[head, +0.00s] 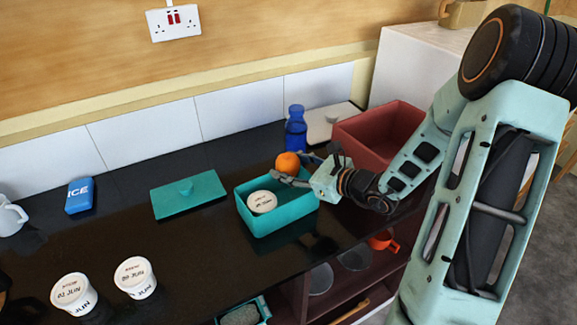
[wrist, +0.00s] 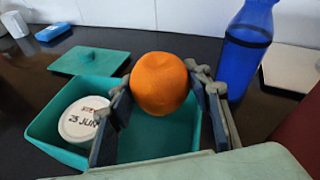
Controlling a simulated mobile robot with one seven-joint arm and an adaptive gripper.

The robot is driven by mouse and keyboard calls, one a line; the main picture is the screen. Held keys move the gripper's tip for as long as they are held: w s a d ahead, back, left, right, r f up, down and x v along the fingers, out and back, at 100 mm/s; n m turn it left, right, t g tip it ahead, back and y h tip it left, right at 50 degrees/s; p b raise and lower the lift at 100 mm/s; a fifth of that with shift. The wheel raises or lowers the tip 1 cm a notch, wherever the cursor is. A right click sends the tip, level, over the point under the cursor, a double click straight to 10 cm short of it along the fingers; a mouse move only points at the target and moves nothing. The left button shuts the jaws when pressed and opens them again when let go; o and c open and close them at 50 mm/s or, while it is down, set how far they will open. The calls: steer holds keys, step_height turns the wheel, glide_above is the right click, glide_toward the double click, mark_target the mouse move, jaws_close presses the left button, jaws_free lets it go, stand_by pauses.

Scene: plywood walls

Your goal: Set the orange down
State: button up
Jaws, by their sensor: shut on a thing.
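The orange (head: 287,163) is held in my gripper (head: 292,179), above the teal open box. In the wrist view the orange (wrist: 160,83) sits between the two fingers of my gripper (wrist: 162,95), which are shut on it. The teal box (head: 284,222) stands on the black counter, and a white lidded tub (head: 262,202) lies inside it on the left. In the wrist view the tub (wrist: 82,120) shows handwriting on its lid, and the bare box floor (wrist: 160,135) shows below the orange.
A blue bottle (head: 296,130) stands behind the box and a dark red bin (head: 380,135) to its right. A teal lid (head: 188,196) lies to the left, with a blue ice pack (head: 80,196) beyond. Two white tubs (head: 135,277) (head: 73,293) stand at the front left.

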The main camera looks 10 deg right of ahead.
steer(key=o, duration=1.2)
steer(key=shift+o, duration=0.2)
steer(key=shift+r, duration=0.15)
steer(key=shift+r+p, duration=0.2)
steer(key=shift+p, duration=0.25)
steer(key=v, duration=1.2)
steer(key=shift+r, duration=0.3)
